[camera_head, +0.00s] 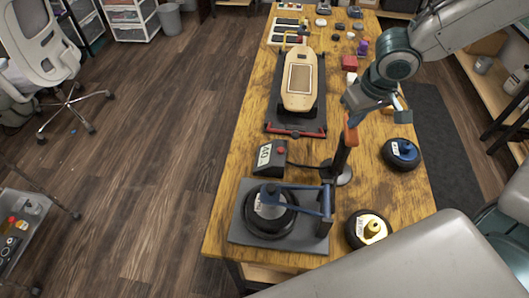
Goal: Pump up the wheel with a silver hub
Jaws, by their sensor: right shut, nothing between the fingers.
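The wheel with a silver hub (268,210) lies flat on a dark grey plate (238,228). A blue bar (300,190) from a bracket at the plate's right reaches over it. A black pump post with an orange handle (350,133) stands behind the plate on a round base (344,174). My right gripper (357,112) is shut and empty, right at the top of the orange handle; I cannot tell whether it touches. A dark gauge box (271,158) with a white display and red button sits left of the post; its digits are unclear. My left gripper is out of view.
A wheel with a yellow hub (369,230) and one with a blue hub (402,154) lie at the right. A wooden skateboard deck (300,85) rests on a black stand behind. Small parts and boxes line the far end. The table's front left edge is close to the plate.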

